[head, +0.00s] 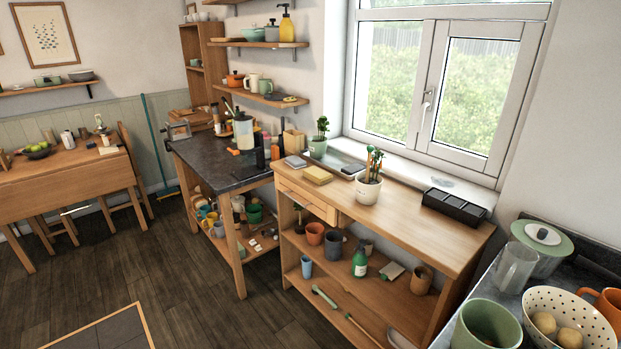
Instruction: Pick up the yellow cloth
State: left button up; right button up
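A small folded yellow cloth (318,175) lies flat near the left end of the wooden counter (420,238), close to its front edge. It looks like a neat square block, and nothing covers it. Neither of my grippers shows in the head view.
A grey folded item (295,161) lies left of the cloth. A potted plant (319,140) stands behind it, and a white pot with tools (368,188) stands to its right. A black divided tray (454,208) sits farther right. The dark wooden floor (185,285) in front is mostly clear.

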aim_at(320, 177)
jog(key=u, duration=0.7)
jog(key=i, duration=1.1)
jog(key=u, duration=0.65)
jog(key=i, duration=1.1)
jog(key=z, duration=0.95)
jog(key=i, duration=0.95)
jog(key=z, duration=0.8)
